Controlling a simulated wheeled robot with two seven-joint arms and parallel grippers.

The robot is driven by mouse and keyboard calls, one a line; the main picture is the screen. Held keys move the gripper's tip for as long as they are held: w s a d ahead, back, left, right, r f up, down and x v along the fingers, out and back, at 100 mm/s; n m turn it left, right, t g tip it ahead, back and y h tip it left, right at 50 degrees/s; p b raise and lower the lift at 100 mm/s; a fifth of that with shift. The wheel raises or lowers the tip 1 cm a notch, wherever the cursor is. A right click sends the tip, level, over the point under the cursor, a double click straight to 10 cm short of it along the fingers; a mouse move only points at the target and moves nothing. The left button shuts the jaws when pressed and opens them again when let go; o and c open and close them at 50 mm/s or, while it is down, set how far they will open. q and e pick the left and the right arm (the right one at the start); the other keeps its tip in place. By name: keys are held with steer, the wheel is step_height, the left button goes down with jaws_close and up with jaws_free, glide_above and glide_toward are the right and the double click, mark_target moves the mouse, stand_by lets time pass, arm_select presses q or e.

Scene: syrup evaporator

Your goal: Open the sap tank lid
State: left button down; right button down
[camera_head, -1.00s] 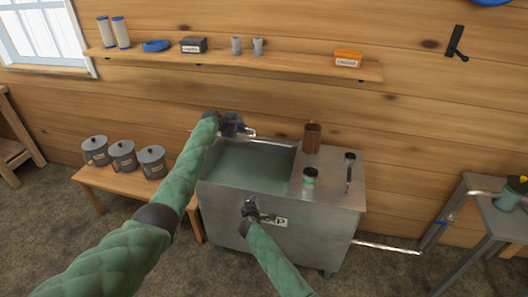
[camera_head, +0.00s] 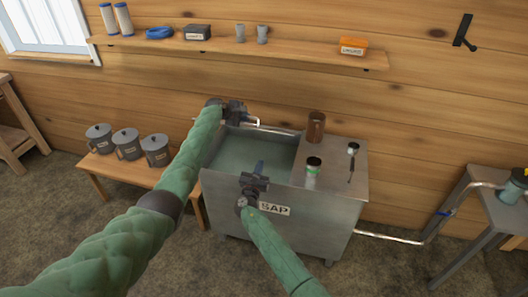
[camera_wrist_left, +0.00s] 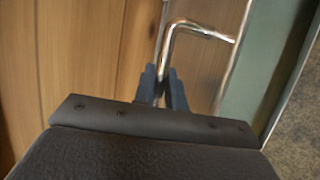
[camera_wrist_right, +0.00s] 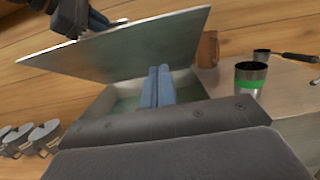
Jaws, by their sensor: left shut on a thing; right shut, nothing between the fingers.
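The grey metal sap tank (camera_head: 285,235) stands against the plank wall, with a SAP label on its front. Its left section is open, showing greenish liquid (camera_head: 240,153). The lid (camera_wrist_right: 150,45) is raised and tilted above the opening in the right wrist view; in the head view it looks nearly edge-on. My left gripper (camera_head: 243,118) is at the back of the tank, shut on the lid's bent metal handle (camera_wrist_left: 183,25). My right gripper (camera_head: 260,167) is shut and empty at the tank's front rim, fingers pointing toward the opening, below the lid in its wrist view (camera_wrist_right: 160,85).
On the tank's right top stand a brown cylinder (camera_head: 316,127), a green-banded cup (camera_head: 312,170) and a dark-handled tool (camera_head: 351,163). Several lidded pots (camera_head: 127,145) stand on a bench at left. A shelf (camera_head: 230,50) runs above. A pipe (camera_head: 390,237) leaves at lower right.

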steer(key=r+x, duration=0.2)
steer(key=x, duration=1)
steer(key=shift+r, duration=0.35)
steer(key=shift+s, duration=0.1)
